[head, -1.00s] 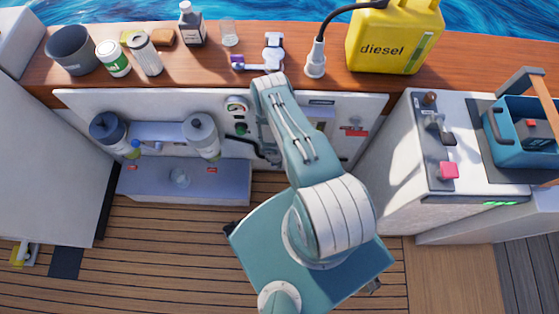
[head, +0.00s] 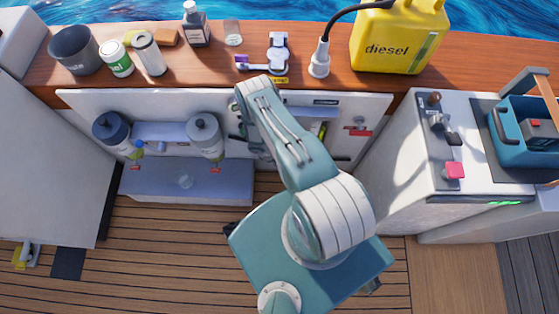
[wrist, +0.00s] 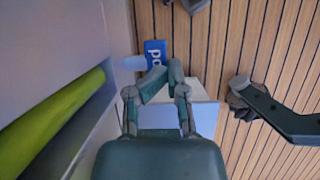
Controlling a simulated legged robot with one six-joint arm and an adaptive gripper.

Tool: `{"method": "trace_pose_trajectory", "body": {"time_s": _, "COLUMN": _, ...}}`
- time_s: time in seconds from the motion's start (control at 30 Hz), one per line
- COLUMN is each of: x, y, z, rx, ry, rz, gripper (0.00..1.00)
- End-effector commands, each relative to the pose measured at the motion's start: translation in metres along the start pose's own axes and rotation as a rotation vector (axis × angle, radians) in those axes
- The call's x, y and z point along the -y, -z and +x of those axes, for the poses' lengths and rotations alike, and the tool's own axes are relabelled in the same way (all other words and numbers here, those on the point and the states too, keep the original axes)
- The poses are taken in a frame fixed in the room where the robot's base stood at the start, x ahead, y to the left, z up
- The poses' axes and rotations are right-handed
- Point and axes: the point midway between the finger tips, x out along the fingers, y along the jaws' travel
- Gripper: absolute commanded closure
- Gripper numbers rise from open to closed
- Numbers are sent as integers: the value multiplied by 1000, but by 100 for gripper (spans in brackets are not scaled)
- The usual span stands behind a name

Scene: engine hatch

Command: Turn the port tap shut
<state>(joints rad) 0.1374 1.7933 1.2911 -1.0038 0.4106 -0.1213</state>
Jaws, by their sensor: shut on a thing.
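In the wrist view, a blue piece lettered "po" (wrist: 155,52), which looks like the port tap's handle, lies right at my fingertips. My gripper (wrist: 165,70) is shut on it, with both fingers bent inward. The fingertips hide the exact contact, and the rest of the lettering is covered. I cannot tell how far the tap is turned. In the head view my own arm hides the gripper in front of the white panel (head: 85,100).
Two filters, a dark-topped one (head: 110,128) and a grey one (head: 205,135), hang left of my arm above a grey ledge (head: 225,185). A yellow-green strip (wrist: 50,120) runs close on the left in the wrist view.

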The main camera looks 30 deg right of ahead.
Motion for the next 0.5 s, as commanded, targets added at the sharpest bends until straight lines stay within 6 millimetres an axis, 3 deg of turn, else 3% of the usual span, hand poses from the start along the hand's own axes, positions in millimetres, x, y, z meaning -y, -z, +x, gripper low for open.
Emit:
{"method": "trace_pose_trajectory", "body": {"time_s": 0.27, "x": -2, "y": 19, "z": -40, "rx": 36, "ry": -3, "rz": 0, "gripper": 100}}
{"method": "trace_pose_trajectory", "body": {"time_s": 0.5, "x": -1, "y": 21, "z": -80, "rx": 37, "ry": -1, "rz": 0, "gripper": 100}}
